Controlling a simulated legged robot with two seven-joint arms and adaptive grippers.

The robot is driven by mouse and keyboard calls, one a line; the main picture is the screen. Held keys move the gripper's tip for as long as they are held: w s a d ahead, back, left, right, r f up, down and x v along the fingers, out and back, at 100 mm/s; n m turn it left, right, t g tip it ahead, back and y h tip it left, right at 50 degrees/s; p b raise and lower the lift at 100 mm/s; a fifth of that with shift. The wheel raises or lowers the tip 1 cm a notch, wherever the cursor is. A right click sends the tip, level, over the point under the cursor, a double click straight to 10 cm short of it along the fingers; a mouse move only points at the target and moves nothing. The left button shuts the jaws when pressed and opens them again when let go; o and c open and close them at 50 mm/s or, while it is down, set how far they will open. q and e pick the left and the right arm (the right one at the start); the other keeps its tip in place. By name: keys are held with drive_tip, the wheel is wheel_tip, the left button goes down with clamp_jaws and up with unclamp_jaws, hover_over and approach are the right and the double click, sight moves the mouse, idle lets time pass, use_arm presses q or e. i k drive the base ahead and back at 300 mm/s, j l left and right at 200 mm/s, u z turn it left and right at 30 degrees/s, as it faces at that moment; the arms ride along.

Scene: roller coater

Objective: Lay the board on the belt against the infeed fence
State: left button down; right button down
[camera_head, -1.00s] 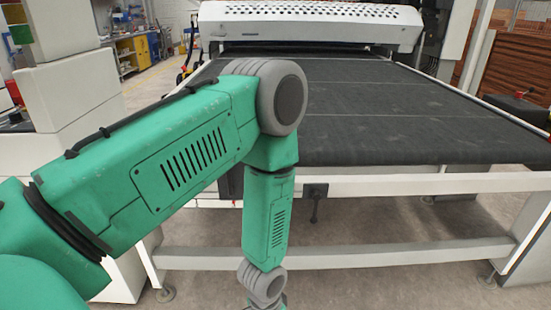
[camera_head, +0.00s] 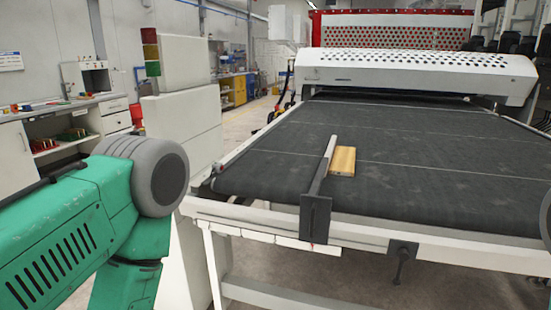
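The dark belt (camera_head: 420,150) of the roller coater runs away from me towards the white perforated hood. The infeed fence (camera_head: 324,172), a dark metal bar on a bracket at the front rail, stands on the belt. A small yellow wooden board (camera_head: 343,161) lies flat on the belt just right of the fence, close along its far part; whether it touches the fence cannot be told. My green left arm comes in at the left, with its lower part leaving the bottom edge. Neither gripper shows, and no gripper is seen at the board.
The white perforated hood (camera_head: 415,72) spans the belt's far end. A white cabinet (camera_head: 180,125) with a signal light stands left of the machine. A workbench (camera_head: 62,115) with trays is farther left. The belt right of the board is clear.

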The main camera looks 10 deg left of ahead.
sight(343, 163)
drive_tip(key=i+l+u, duration=0.1)
drive_tip(key=u, duration=0.3)
drive_tip(key=l+u, duration=0.3)
drive_tip(key=u, duration=0.15)
drive_tip(key=l+u, duration=0.25)
drive_tip(key=u, duration=0.15)
drive_tip(key=l+u, duration=0.25)
drive_tip(key=u, duration=0.2)
